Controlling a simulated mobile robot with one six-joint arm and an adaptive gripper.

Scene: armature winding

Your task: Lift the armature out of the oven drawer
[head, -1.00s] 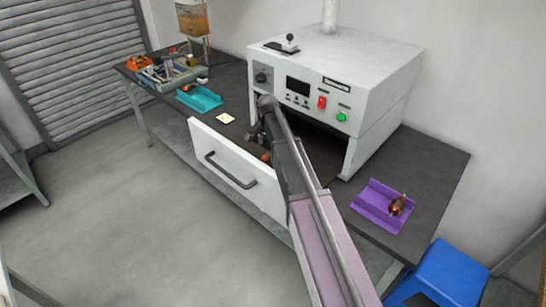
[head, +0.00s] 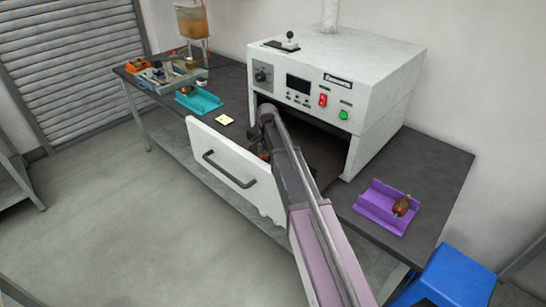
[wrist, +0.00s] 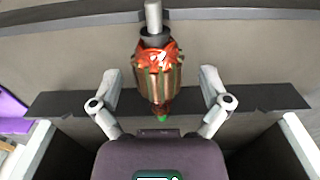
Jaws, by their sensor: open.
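The armature (wrist: 158,75), with copper-red windings, a slotted core and a metal shaft, lies in the oven drawer in the wrist view. My gripper (wrist: 160,85) is open, with one finger on each side of the armature and visible gaps between. In the head view the drawer (head: 232,168) is pulled out of the white oven (head: 340,85), its handled front facing the room. My arm reaches over the drawer and hides most of its inside, including the gripper tips; a bit of red-brown shows beside the arm.
A purple tray (head: 372,212) with another armature (head: 402,206) is on the bench (head: 430,165) at right. A blue stool (head: 450,275) stands at lower right. Drawer walls flank my gripper.

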